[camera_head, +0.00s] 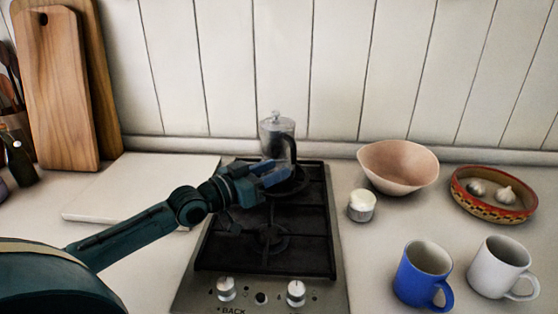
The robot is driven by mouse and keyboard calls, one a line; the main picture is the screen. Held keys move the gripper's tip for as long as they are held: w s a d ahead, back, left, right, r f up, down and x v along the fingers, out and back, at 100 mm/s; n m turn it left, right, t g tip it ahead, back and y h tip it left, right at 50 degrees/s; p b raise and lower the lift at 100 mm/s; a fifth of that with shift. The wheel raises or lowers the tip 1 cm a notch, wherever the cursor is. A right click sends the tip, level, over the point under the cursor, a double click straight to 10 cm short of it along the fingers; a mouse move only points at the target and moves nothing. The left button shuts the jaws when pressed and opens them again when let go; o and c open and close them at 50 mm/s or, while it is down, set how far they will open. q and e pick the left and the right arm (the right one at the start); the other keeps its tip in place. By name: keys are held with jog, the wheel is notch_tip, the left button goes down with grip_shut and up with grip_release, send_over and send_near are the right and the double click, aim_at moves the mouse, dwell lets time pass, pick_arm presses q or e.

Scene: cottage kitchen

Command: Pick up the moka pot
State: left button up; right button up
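The moka pot (276,130) is silver with a knob on its lid and a dark handle on its right side. It stands upright at the back of the black gas hob (240,252). My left gripper (270,171) reaches in from the left and is in front of the pot's lower part, hiding some of it. Blue fingers show near the base of the handle. I cannot tell whether they touch the pot or are shut on it. My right gripper is not in view.
A pink bowl (398,167), a small lidded jar (361,206), a patterned dish (490,210) with garlic, a blue mug (416,277) and a white mug (495,268) stand right of the hob. A pale board (130,188) lies left; wooden boards (60,95) lean behind.

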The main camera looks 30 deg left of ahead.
aim_at(292, 162)
pick_arm(q)
jog(key=x, duration=0.3)
jog(key=shift+w, duration=0.15)
jog(key=x, duration=0.3)
jog(key=p+x, duration=0.1)
jog(key=x, duration=0.1)
jog(key=shift+w+r, duration=0.15)
jog(key=shift+r, duration=0.15)
jog(key=shift+c, duration=0.6)
grip_shut()
jog(key=shift+r, duration=0.15)
